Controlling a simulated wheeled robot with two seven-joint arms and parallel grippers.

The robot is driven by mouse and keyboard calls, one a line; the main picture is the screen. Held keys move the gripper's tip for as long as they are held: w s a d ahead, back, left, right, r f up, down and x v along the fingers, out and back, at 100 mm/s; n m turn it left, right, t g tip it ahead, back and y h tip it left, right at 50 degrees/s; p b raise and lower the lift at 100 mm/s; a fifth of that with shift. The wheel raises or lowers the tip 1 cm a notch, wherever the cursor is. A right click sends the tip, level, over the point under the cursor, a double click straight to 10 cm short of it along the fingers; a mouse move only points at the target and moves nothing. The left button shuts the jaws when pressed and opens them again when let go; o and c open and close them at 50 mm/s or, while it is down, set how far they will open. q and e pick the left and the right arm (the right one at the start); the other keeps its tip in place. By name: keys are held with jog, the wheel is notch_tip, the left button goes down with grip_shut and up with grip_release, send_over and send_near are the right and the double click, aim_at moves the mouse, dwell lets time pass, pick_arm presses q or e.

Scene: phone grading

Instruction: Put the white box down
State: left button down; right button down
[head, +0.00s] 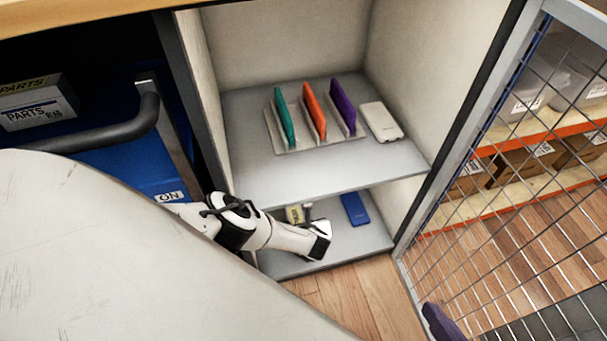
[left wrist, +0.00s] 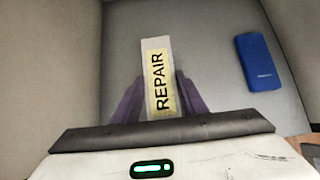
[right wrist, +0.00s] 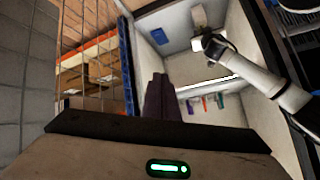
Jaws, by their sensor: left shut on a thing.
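The white box (left wrist: 154,45) bears a yellow REPAIR label and stands out between the purple fingers of my left gripper (left wrist: 158,95) in the left wrist view. In the head view the box (head: 294,214) shows partly behind my left gripper (head: 316,236), inside the lower compartment of the cabinet. My left gripper is shut on it, over the grey lower shelf (head: 365,239). I cannot tell whether the box touches the shelf. My right gripper (right wrist: 162,97) is empty, its purple fingers together, outside the cabinet near the mesh door; its tip shows in the head view (head: 441,322).
A blue phone (head: 355,209) lies right of the box on the lower shelf. The upper shelf (head: 305,180) above my left gripper holds a rack with teal, orange and purple phones and a white phone (head: 381,122). The mesh door (head: 500,170) stands open at right.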

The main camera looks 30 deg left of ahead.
pick_arm(q)
jog(key=shift+a+f, duration=0.1)
jog(key=shift+a, duration=0.05)
jog(key=shift+f, duration=0.1)
jog(key=c, duration=1.1)
grip_release()
